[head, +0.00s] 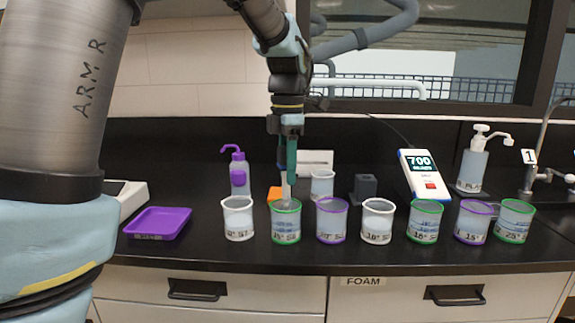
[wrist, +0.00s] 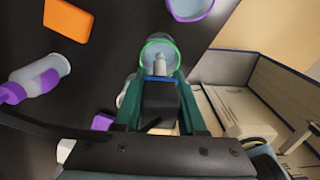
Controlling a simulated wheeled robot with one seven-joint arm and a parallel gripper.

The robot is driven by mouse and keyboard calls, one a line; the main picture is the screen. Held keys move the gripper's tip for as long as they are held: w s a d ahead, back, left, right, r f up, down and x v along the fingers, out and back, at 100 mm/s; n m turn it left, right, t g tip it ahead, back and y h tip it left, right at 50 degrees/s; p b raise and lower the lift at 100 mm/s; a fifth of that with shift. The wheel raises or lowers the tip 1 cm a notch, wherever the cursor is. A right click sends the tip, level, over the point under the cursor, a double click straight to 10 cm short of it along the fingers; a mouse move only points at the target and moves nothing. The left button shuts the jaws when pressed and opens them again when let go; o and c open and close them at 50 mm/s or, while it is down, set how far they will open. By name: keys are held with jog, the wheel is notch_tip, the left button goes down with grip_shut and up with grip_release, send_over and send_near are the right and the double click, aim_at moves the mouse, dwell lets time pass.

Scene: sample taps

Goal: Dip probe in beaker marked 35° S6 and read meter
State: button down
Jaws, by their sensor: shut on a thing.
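My gripper (head: 289,160) is shut on the probe, which has a dark body (wrist: 160,103) and a pale lower end (head: 286,188). The probe points down, roughly upright, at the green-rimmed beaker (head: 286,228), second from the left. In the wrist view its tip lies inside that beaker's green rim (wrist: 172,44). I cannot tell whether the tip touches the liquid. The beaker's label looks like 35°, but the small print is not sure. The meter (head: 422,174) stands tilted at the back right, and its screen shows 700, with any decimal point too small to see.
Other beakers stand in a row: a white-rimmed one (head: 238,226) at left, a purple-rimmed one (head: 331,228) at right, and several farther right. Behind are a purple-capped bottle (head: 238,175), an orange block (head: 273,194) and a dark holder (head: 365,187). A purple tray (head: 158,223) lies left.

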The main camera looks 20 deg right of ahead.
aim_at(287, 191)
jog(key=shift+f+b, duration=1.1)
jog(key=shift+f, duration=1.55)
dwell(0.8)
notch_tip(287, 191, up, 12)
jog(key=p, duration=1)
jog(key=shift+f+p, duration=0.25)
jog(key=shift+p, duration=0.15)
jog(key=shift+f, duration=0.1)
